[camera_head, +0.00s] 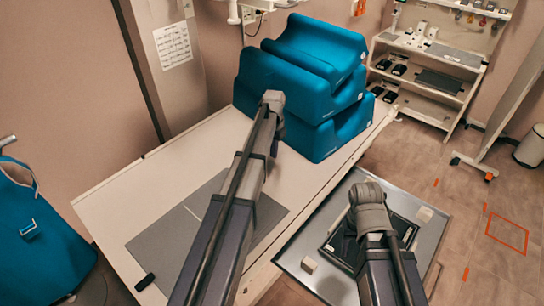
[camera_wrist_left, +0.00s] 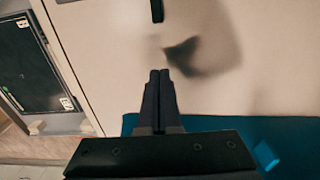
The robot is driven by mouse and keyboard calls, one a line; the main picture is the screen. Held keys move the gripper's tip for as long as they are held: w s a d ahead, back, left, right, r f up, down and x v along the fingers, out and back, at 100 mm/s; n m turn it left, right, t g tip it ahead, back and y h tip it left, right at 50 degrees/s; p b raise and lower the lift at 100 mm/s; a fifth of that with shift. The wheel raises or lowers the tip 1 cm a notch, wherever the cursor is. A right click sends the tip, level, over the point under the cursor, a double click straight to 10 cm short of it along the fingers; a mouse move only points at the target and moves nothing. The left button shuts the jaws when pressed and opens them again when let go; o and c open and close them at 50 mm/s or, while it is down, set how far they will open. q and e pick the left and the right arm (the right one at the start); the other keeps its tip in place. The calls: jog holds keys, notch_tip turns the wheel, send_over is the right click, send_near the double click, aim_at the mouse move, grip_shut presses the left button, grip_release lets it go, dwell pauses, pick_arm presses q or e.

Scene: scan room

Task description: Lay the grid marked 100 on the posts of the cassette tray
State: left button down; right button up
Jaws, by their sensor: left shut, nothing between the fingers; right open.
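A grey tray (camera_head: 295,258), apparently the cassette tray, lies right of the white table. A pale block (camera_head: 309,265) stands at its near left, another (camera_head: 425,214) at its far right. A black framed panel (camera_head: 345,250) lies on it, partly behind my right arm; it also shows in the left wrist view (camera_wrist_left: 30,65). A grey plate (camera_head: 170,240) with a pale line lies on the table, partly behind my left arm; I cannot read a 100 on it. My left gripper (camera_wrist_left: 160,75) is shut and empty above the table. My right gripper is hidden.
Blue foam blocks (camera_head: 290,85) are stacked at the table's far end. A small black object (camera_head: 145,282) lies near the table's left edge. A shelf unit (camera_head: 430,75) with flat plates stands at the back right. The table's left part (camera_head: 130,190) is clear.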

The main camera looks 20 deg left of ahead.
aim_at(267, 179)
pick_arm(q)
notch_tip(267, 179, down, 10)
jog(key=b, duration=0.9)
jog(key=shift+r, duration=0.25)
jog(key=s, duration=0.2)
jog(key=s+a, duration=0.1)
jog(key=shift+s+r+p, duration=0.25)
jog(key=shift+r+p, duration=0.05)
jog(key=shift+s+a, duration=0.1)
jog(key=shift+a, duration=0.05)
jog(key=s+a, duration=0.1)
jog(key=s, duration=0.2)
jog(key=s+a, duration=0.1)
jog(key=s, duration=0.2)
jog(key=s+a, duration=0.1)
jog(key=s, duration=0.2)
jog(key=shift+s+a, duration=0.1)
jog(key=shift+s, duration=0.3)
jog(key=shift+w, duration=0.1)
